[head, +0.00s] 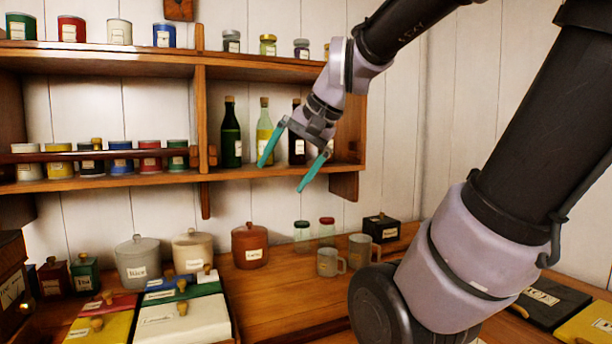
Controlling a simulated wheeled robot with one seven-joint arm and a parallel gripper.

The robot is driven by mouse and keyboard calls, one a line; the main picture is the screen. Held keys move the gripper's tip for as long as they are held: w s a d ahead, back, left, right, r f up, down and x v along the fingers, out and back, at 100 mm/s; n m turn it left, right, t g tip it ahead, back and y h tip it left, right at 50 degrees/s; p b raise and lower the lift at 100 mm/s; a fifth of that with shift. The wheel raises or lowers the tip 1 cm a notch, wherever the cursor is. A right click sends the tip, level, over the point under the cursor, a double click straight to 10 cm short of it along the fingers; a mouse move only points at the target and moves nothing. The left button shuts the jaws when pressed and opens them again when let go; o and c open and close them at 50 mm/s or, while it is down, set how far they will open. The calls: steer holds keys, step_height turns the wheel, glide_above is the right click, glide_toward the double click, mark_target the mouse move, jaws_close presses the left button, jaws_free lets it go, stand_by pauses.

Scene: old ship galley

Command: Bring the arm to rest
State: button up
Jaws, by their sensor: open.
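My gripper (291,163) hangs in the air in front of the lower wall shelf, its two teal fingers spread apart. Nothing is between the fingers. Its left finger overlaps the yellow-green bottle (264,130) in the picture, and its wrist partly hides a dark bottle (297,146); I cannot tell how far behind the gripper they stand. My arm reaches in from the upper right and bends, with its large lower links covering much of the right side and part of the counter.
The wooden wall shelf (110,184) holds jars, tins and bottles, including a green bottle (231,135). On the counter (285,291) stand a brown canister (249,246), two mugs (330,262) and a dark box (381,228). Lidded bins (182,322) fill the front left.

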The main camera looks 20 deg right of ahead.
steer(key=s+d+n+h, duration=0.1)
steer(key=s+d+f+n+t+h, duration=0.1)
steer(key=s+d, duration=0.1)
steer(key=shift+s, duration=0.25)
stand_by(1.1)
